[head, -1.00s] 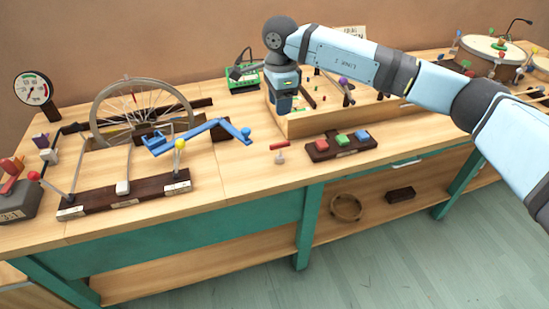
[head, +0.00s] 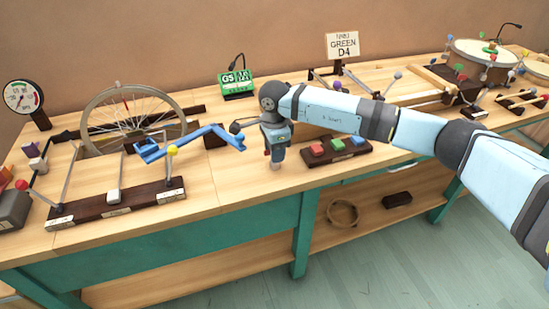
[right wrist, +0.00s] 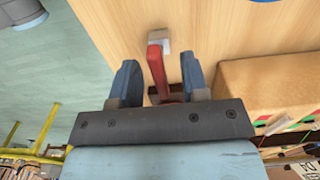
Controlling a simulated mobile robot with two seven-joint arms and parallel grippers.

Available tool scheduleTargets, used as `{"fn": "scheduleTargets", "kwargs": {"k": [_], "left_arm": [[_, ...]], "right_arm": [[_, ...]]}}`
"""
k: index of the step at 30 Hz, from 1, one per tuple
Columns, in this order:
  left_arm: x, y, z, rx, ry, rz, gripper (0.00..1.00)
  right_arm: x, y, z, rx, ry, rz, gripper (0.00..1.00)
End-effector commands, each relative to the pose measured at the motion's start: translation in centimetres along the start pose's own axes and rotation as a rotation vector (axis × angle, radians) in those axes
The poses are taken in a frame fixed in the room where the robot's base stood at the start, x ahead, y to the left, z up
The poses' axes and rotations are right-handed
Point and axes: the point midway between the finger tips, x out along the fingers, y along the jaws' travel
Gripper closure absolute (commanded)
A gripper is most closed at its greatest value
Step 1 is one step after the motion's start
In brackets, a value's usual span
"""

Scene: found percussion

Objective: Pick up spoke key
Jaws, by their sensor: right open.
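The spoke key (right wrist: 156,70) shows in the right wrist view as a red bar with a pale grey block at its far end. It lies on the wooden bench top between the two blue fingers of my right gripper (right wrist: 158,82). The fingers stand apart, with a gap visible on both sides of the red bar. In the head view my right gripper (head: 276,160) points down at the bench just left of the dark block with coloured buttons. There it hides most or all of the key. My left gripper is not in view.
The dark block with red, green and blue buttons (head: 337,159) stands close right of the gripper. A blue cranked bar (head: 190,140) and a spoked wheel (head: 135,115) are at left. The bench's front edge (head: 250,206) is near; bare wood lies left of the gripper.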

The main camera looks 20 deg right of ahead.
Motion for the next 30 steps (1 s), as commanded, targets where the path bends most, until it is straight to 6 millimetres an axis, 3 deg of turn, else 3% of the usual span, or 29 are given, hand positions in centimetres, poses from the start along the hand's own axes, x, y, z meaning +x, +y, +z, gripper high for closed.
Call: {"fn": "scheduleTargets", "kwargs": {"k": [6,12,23,30], "left_arm": [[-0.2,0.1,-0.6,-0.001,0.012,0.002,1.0],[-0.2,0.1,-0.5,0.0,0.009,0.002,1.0],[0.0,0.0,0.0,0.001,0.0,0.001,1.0],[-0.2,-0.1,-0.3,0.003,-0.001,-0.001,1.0]], "right_arm": [[0.1,0.0,0.0,0.0,0.0,-0.001,0.58],[0.1,0.0,0.0,0.0,0.0,-0.001,1.0],[-0.1,0.0,0.0,0.0,0.0,-0.001,1.0],[-2.3,-0.1,0.0,0.0,-0.001,-0.002,1.0]]}}
